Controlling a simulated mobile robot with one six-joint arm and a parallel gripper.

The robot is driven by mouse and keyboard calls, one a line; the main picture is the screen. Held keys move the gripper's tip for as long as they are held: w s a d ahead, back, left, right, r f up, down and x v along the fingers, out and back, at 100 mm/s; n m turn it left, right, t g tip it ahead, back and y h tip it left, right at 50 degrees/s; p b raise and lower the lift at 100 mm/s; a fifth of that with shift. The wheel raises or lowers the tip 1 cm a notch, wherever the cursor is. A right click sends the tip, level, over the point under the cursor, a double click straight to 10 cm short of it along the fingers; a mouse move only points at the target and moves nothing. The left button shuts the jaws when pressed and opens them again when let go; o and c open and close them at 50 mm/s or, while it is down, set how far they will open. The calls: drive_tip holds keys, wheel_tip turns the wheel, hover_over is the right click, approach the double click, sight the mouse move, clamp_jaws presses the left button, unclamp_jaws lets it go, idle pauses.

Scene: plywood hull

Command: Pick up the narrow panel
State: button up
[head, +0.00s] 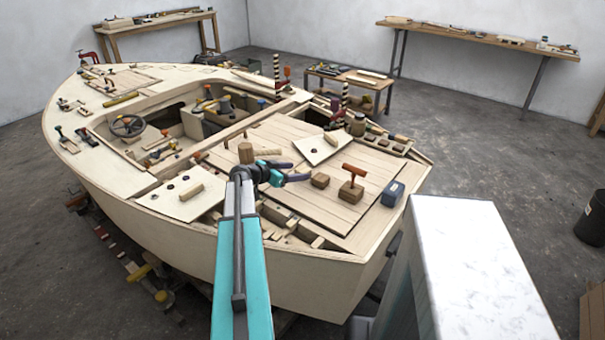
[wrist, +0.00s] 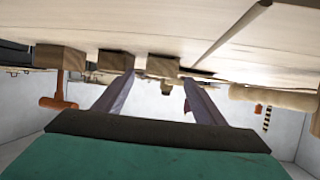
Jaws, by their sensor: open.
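Two pale, small panels lie on the boat's rear part in the head view; I cannot tell for certain which is the narrow one. The left panel (head: 174,206) has a wooden bar and dark round spots on it, beside an open framed gap. The right panel (head: 318,153) lies tilted across the planked deck (head: 275,145). My gripper (head: 303,177) is over the planked deck, between the two panels. Its two fingers (wrist: 158,92) are apart with nothing between them in the wrist view, which is upside down.
Striped posts (head: 344,98) rise at the boat's far edge. Several blocks (wrist: 162,66) show near my fingers in the wrist view.

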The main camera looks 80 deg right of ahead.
sight(303, 169)
drive_tip(key=shift+p+x, duration=1.25)
drive_tip(key=shift+x, duration=1.3)
drive_tip(key=shift+d, duration=0.1)
drive_tip(key=shift+r, duration=0.1)
drive_tip(key=c, duration=1.1)
drive_tip(key=shift+r, duration=0.15)
drive_tip(key=shift+r+b, duration=0.8)
drive_tip(key=shift+r, duration=0.5)
drive_tip(key=shift+a+r, duration=0.25)
drive_tip(key=a+b, duration=0.1)
drive_tip(key=a, duration=0.4)
drive_tip(key=w+a+r+b, duration=0.1)
drive_tip(key=a+b, duration=0.1)
drive_tip(key=a, duration=0.3)
drive_tip(key=w+a+b, duration=0.1)
drive_tip(key=a, duration=0.4)
drive_tip(key=shift+w+a+r+b, duration=0.15)
drive_tip(key=shift+a+r+b, duration=0.05)
drive_tip(key=shift+r+b, duration=0.1)
drive_tip(key=shift+w, duration=0.1)
